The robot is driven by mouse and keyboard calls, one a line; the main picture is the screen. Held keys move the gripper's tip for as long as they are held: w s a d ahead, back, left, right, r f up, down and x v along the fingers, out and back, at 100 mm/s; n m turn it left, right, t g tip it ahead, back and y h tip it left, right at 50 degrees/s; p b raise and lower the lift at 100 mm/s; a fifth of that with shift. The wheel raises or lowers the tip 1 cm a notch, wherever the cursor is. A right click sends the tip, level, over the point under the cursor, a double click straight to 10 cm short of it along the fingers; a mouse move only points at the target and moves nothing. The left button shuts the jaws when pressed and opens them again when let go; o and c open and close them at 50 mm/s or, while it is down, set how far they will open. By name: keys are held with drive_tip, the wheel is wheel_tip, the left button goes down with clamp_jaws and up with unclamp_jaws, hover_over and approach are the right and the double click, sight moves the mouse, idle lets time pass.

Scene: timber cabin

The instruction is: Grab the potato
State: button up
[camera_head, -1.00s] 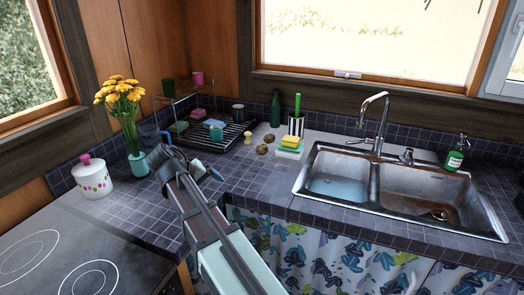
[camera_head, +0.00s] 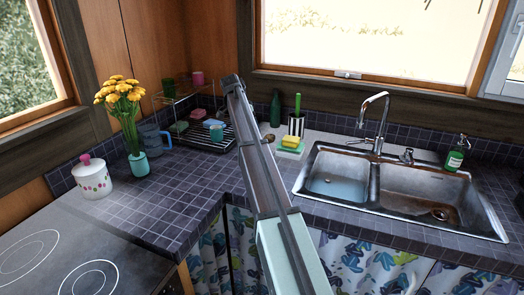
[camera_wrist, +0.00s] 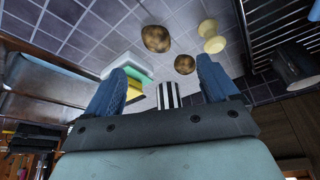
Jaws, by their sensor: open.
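Two brown, round potatoes lie on the tiled counter. In the wrist view one potato (camera_wrist: 156,38) is ahead of the gap between my fingers, and the other potato (camera_wrist: 185,64) is closer to the right finger. In the head view one potato (camera_head: 270,139) shows just right of my arm; the other is hidden behind the arm. My gripper (camera_wrist: 162,66) is open and empty, its two blue fingers apart, with both potatoes beyond the fingertips. In the head view my arm hides the fingers.
A yellow-green sponge stack (camera_head: 291,145) and a striped holder (camera_head: 296,125) stand right of the potatoes, by the sink (camera_head: 335,180). A pale yellow object (camera_wrist: 212,36) lies beside the potatoes. A dark dish rack (camera_head: 205,137) is to the left.

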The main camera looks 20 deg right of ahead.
drive_tip(key=x, duration=0.7)
drive_tip(key=shift+d+f, duration=0.2)
drive_tip(key=shift+f, duration=0.15)
drive_tip(key=shift+s+d+x, duration=0.15)
drive_tip(key=shift+d+x, duration=0.05)
drive_tip(key=shift+x, duration=1.1)
drive_tip(key=shift+s+d+x, duration=0.1)
drive_tip(key=shift+d+x, duration=0.05)
drive_tip(key=shift+x, duration=1.15)
drive_tip(key=shift+r, duration=0.1)
drive_tip(key=shift+c, duration=0.4)
drive_tip(key=c, duration=1.1)
